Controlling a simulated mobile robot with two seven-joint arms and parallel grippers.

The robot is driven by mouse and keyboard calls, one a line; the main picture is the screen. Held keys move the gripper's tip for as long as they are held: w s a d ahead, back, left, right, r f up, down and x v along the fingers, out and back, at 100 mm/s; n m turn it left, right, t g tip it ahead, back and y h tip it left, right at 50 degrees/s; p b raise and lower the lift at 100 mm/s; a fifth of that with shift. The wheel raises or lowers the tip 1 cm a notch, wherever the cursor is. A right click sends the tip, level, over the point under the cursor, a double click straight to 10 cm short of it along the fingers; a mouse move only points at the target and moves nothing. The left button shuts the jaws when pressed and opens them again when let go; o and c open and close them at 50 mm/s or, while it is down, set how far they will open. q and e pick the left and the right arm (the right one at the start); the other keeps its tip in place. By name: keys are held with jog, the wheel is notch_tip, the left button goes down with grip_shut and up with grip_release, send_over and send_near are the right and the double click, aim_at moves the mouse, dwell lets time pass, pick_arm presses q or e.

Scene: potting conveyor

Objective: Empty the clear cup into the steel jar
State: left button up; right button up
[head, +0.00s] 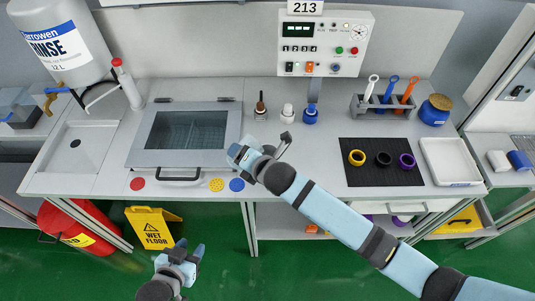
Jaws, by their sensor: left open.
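I cannot make out a clear cup or a steel jar anywhere in the head view. My left gripper (184,250) is low in the picture, in front of the bench and above the green floor. It is open, with nothing visible between its fingers. My right arm reaches in from the lower right across the bench front. Its gripper (240,153) is over the bench, by the right front corner of the windowed lid. Its fingers are too unclear to tell open from shut.
A lid with a window (185,131) is closed on the bench. Three bottles (287,112) stand behind. A black mat (381,176) holds three rings, beside a white tray (450,160). A tool rack (385,107) and blue jar (435,110) are behind. A wet-floor sign (153,228) stands below.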

jog(key=shift+f+m+y+b, duration=0.4)
jog(key=shift+m+b, duration=0.1)
jog(key=shift+b, duration=0.6)
jog(key=shift+r, duration=0.1)
jog(key=shift+w+d+f+m+y+b, duration=0.15)
jog(key=shift+f+m+y+b, duration=0.3)
jog(key=shift+b, duration=0.75)
jog(key=shift+r, duration=0.25)
jog(key=shift+f, duration=0.1)
jog(key=shift+w+d+r+m+g+y+b, duration=0.1)
jog(key=shift+d+r+m+g+y+b, duration=0.2)
jog(key=shift+r, duration=0.3)
jog(key=shift+w+d+r+m+g+y+b, duration=0.1)
jog(key=shift+d+r+m+y, duration=0.2)
jog(key=shift+r, duration=0.25)
jog(key=shift+a, duration=0.2)
jog(key=shift+d+f+m+y+b, duration=0.1)
jog(key=shift+f+m+y+b, duration=0.45)
jog(key=shift+b, duration=0.65)
